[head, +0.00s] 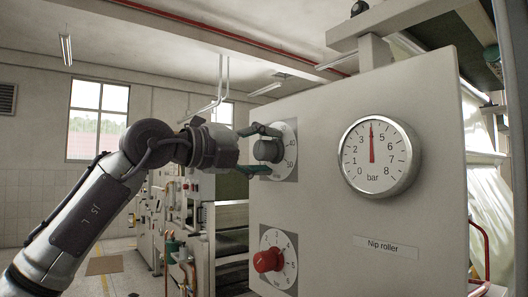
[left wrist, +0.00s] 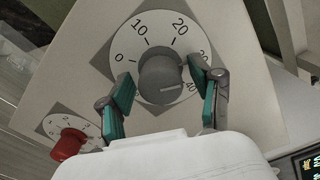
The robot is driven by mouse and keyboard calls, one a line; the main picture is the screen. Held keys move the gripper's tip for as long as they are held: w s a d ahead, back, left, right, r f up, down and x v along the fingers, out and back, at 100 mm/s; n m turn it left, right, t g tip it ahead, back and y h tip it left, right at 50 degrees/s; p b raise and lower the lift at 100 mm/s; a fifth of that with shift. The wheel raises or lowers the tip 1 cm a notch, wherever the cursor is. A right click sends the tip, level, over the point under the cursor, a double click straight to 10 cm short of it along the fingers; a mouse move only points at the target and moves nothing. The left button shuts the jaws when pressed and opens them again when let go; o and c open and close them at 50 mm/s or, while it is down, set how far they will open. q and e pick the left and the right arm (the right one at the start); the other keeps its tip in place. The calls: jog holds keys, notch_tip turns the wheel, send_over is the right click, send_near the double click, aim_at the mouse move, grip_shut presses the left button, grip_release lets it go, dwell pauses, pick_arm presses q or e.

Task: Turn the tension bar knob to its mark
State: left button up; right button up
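A dark grey round knob (head: 268,150) sits on a white dial (head: 289,134) on the machine's front panel. In the left wrist view the knob (left wrist: 162,77) is in the middle of the dial (left wrist: 127,36), whose figures include 0, 10, 20 and 40. A pale line on the knob's face points to the right, toward the 40 side. My left gripper (head: 256,152) is open, with one finger on each side of the knob. In the wrist view its fingertips (left wrist: 163,80) flank the knob; firm contact cannot be told. No separate target mark is clear. My right gripper is not in view.
A red knob (head: 267,260) on a smaller dial sits below. A round bar gauge (head: 372,157) is to the right, its red needle straight up near 4. A "Nip roller" label (head: 386,247) is under it. Rollers and machinery stand behind the panel.

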pick_arm(q)
jog(key=v, duration=1.2)
jog(key=shift+w, duration=0.1)
